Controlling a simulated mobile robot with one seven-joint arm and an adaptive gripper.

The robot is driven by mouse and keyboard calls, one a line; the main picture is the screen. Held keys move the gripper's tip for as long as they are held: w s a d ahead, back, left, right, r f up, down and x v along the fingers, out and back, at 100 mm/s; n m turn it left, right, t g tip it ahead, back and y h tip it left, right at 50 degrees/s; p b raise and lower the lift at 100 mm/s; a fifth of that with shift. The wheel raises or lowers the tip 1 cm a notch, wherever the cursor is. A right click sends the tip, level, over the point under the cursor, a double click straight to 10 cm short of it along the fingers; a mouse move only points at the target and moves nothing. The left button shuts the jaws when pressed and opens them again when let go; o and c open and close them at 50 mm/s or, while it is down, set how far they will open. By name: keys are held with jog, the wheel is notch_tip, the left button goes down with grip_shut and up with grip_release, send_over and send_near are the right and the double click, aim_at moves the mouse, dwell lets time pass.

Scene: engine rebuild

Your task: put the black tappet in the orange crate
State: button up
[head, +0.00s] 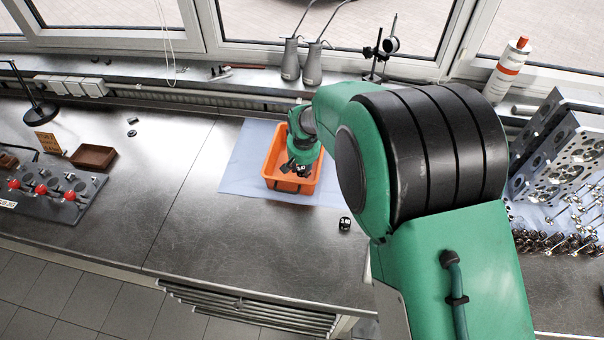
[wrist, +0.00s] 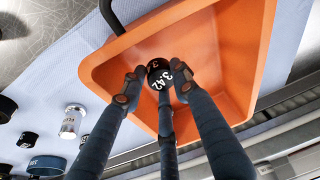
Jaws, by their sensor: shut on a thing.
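The black tappet (wrist: 158,72), a small dark cylinder with white marking "3.42" on its end, is between the dark fingertips of my gripper (wrist: 157,83) in the wrist view. My gripper is shut on it. The orange crate (wrist: 237,50) lies behind and below the tappet in the wrist view. In the head view my gripper (head: 298,168) is over the orange crate (head: 314,180), and the tappet cannot be told apart from the fingers. How high the tappet is above the crate floor is hard to tell.
The crate stands on a pale blue mat (head: 240,172). A small black part (head: 345,223) lies on the bench near the mat. The wrist view shows a silver cylinder (wrist: 72,121) and several dark parts beside the crate. Bare bench (head: 215,240) lies front left.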

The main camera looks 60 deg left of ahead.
aim_at(302, 171)
jog(key=shift+f, duration=1.75)
jog(key=shift+f, duration=0.15)
jog(key=o, duration=1.2)
jog(key=shift+c, duration=0.2)
jog(key=v, duration=1.2)
jog(key=shift+p, duration=0.4)
